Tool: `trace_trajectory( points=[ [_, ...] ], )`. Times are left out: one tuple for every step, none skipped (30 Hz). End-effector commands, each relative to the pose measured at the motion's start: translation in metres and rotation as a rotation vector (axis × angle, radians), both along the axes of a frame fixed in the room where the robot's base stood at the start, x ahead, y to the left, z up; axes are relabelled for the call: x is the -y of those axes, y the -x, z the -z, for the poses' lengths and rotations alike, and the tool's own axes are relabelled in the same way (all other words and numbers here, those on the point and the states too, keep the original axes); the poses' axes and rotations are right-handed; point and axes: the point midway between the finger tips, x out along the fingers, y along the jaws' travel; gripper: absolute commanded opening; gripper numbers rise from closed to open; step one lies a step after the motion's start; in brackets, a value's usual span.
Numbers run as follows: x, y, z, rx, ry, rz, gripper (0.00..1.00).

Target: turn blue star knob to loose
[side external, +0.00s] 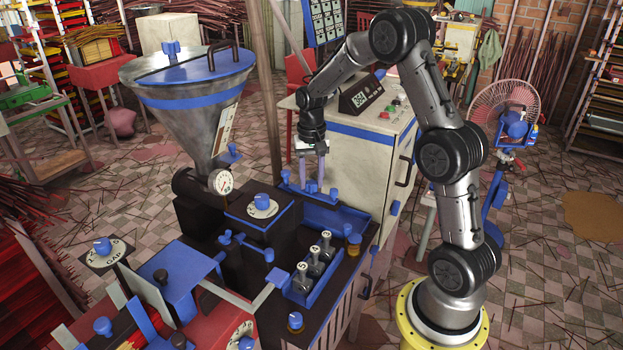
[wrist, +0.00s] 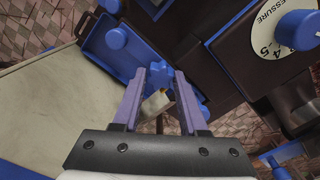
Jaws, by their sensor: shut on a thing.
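The blue star knob (wrist: 156,72) shows between the fingertips of my gripper (wrist: 160,78) in the wrist view, with lobes visible beyond the fingers. In the side view my gripper (side external: 312,184) points down over the blue tray at the back of the dark machine, with its purple fingers around the knob, which is mostly hidden there. My gripper is shut on the knob. A pale block sits between the fingers below the knob in the wrist view. Whether the knob is tight or loose cannot be read.
The pressure dial (wrist: 300,30) and its blue knob stand to the right in the wrist view. A round blue knob (wrist: 116,37) is close at left. A blue tray of numbered dies (side external: 314,265) sits in front. A pale cabinet (side external: 360,150) stands behind my gripper.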

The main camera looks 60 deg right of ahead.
Motion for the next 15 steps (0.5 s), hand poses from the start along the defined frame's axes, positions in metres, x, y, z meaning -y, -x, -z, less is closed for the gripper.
trace_trajectory(
  points=[
    [0.0004,-0.0003,-0.0009,0.002,0.001,-0.045,0.0],
    [0.0004,-0.0003,-0.001,0.002,0.001,-0.073,0.0],
    [0.0004,-0.0003,-0.001,0.002,0.001,-0.111,0.0],
    [0.0002,-0.0002,-0.0009,0.001,0.001,-0.139,0.0],
    [0.0002,-0.0002,-0.001,0.001,0.001,-0.168,0.0],
    [0.0003,-0.0004,-0.0013,0.002,0.001,-0.206,0.0],
    [0.0004,-0.0005,-0.0014,0.003,0.002,-0.234,0.0],
    [0.0004,-0.0005,-0.0013,0.002,0.001,-0.263,0.0],
    [0.0003,-0.0003,-0.001,0.001,0.001,-0.301,0.0],
    [0.0003,-0.0003,-0.001,0.001,0.001,-0.329,0.0],
    [0.0002,-0.0002,-0.0011,0.001,0.001,-0.358,0.0],
    [0.0003,-0.0003,-0.0012,0.001,0.001,-0.396,0.0],
    [0.0002,-0.0002,-0.0012,0.001,0.001,-0.424,0.0],
    [0.0002,-0.0003,-0.0013,0.001,0.001,-0.453,0.0],
    [0.0003,-0.0004,-0.0015,0.001,0.001,-0.491,0.0]
  ],
)
